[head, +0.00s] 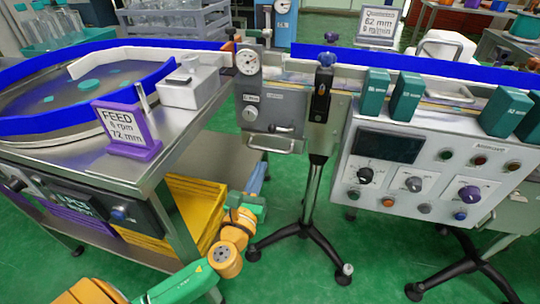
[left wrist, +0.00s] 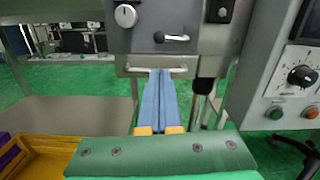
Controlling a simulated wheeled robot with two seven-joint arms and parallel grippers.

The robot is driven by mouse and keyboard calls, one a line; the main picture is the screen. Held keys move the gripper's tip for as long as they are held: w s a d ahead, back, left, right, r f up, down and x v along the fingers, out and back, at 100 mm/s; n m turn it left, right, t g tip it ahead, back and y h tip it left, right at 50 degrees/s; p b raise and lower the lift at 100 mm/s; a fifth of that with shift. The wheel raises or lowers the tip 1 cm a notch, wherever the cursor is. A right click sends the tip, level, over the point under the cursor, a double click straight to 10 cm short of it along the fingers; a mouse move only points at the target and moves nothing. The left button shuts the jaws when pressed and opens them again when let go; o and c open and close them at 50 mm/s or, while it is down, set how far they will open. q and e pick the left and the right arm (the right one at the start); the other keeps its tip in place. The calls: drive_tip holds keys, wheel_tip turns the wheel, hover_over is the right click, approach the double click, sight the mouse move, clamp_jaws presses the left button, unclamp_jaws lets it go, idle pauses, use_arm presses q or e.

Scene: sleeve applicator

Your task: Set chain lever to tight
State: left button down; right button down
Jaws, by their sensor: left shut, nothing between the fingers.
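A grey metal box (head: 272,104) stands at the centre of the head view, below a round gauge. I cannot read any tight or loose marks, so which small control is the chain lever is not certain. My left gripper (head: 262,170) is below the box. Its blue-grey fingers (left wrist: 160,75) are together and empty, pointing towards the box's lower bar handle (left wrist: 157,71), apart from the lever. My right gripper is not in view.
A round dial (left wrist: 125,15) sits left of the lever. A control panel (head: 430,165) with knobs stands to the right. A feed table (head: 150,165) with yellow crates (head: 190,215) below is on the left. A black-footed stand (head: 312,235) is beside my left arm.

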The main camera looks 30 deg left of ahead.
sight(281, 129)
use_arm(q)
drive_tip(key=shift+w, duration=0.1)
drive_tip(key=b+x, duration=0.1)
drive_tip(key=x, duration=0.9)
